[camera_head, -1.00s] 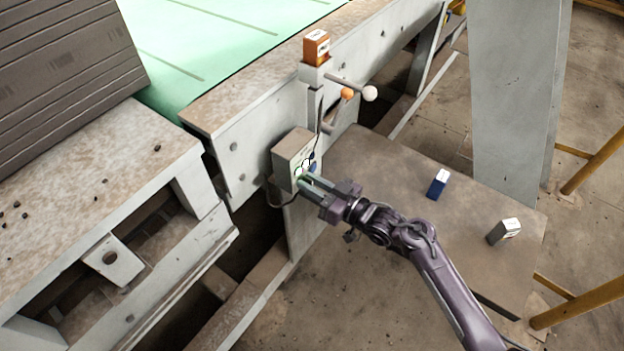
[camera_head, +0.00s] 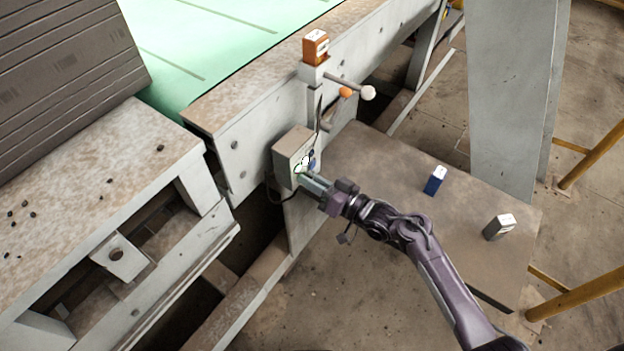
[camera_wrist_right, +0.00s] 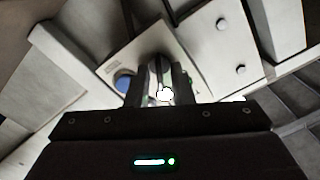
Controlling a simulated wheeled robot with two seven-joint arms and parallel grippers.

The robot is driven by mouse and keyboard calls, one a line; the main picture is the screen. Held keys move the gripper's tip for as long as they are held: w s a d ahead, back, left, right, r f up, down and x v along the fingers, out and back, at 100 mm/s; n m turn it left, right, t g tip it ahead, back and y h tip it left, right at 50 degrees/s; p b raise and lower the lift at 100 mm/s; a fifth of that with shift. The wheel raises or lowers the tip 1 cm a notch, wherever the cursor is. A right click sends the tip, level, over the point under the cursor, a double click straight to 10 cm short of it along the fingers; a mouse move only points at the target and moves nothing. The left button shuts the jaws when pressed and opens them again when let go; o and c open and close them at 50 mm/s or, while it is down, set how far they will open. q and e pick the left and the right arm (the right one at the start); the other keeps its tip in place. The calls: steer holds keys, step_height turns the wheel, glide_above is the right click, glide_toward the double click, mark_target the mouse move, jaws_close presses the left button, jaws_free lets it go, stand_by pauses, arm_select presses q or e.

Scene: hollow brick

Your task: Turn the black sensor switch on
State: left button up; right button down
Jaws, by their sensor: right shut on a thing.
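A grey control box (camera_head: 287,150) is fixed to the side of the machine. In the wrist view the box's light face (camera_wrist_right: 112,67) carries a blue button (camera_wrist_right: 123,82), and the dark knob of the black sensor switch (camera_wrist_right: 152,42) shows just beyond my fingers. My right gripper (camera_head: 305,179) is at the front of the box in the head view. Its fingers (camera_wrist_right: 160,82) are shut on the switch knob and hide part of it. White marks cover part of the fingertips, so the switch's angle cannot be told. My left gripper is not in view.
An orange-brown box (camera_head: 316,47) and a lever with a white ball (camera_head: 368,93) stand above the control box. A dark blue block (camera_head: 434,182) and a grey block (camera_head: 499,227) rest on the brown plate (camera_head: 400,165). A grey pillar (camera_head: 515,90) rises at the right.

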steer(key=c, duration=1.6)
jaws_free()
steer(key=shift+d, duration=0.15)
steer(key=v, duration=0.7)
steer(key=shift+s+d+b, duration=0.2)
steer(key=shift+s+b, duration=0.05)
steer(key=shift+b, duration=0.2)
